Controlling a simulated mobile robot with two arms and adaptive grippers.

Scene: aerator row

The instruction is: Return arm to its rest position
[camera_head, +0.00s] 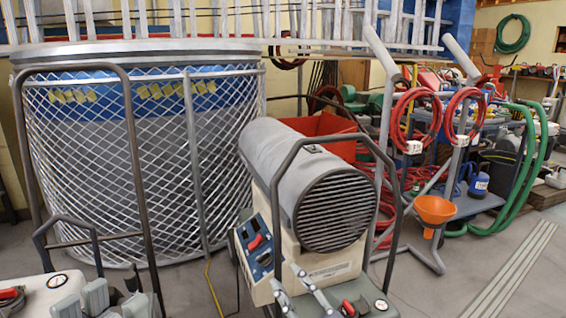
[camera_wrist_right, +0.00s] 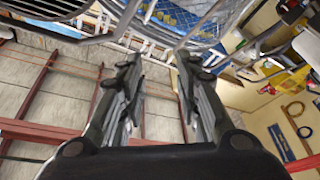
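My right gripper (camera_head: 287,276) shows at the bottom centre of the head view, in front of the grey and cream heater (camera_head: 313,190). Its two metal fingers are apart. In the right wrist view the same gripper (camera_wrist_right: 158,60) is open, with nothing between its fingers. Whether the fingers touch the heater cannot be told.
A dark tubular handle (camera_head: 330,137) arches over the heater. A large wire-mesh cage (camera_head: 100,170) stands behind left. Red hoses (camera_head: 465,110), an orange funnel (camera_head: 434,210) and green hoses (camera_head: 535,160) are at right. Bare floor (camera_head: 440,290) lies at the lower right.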

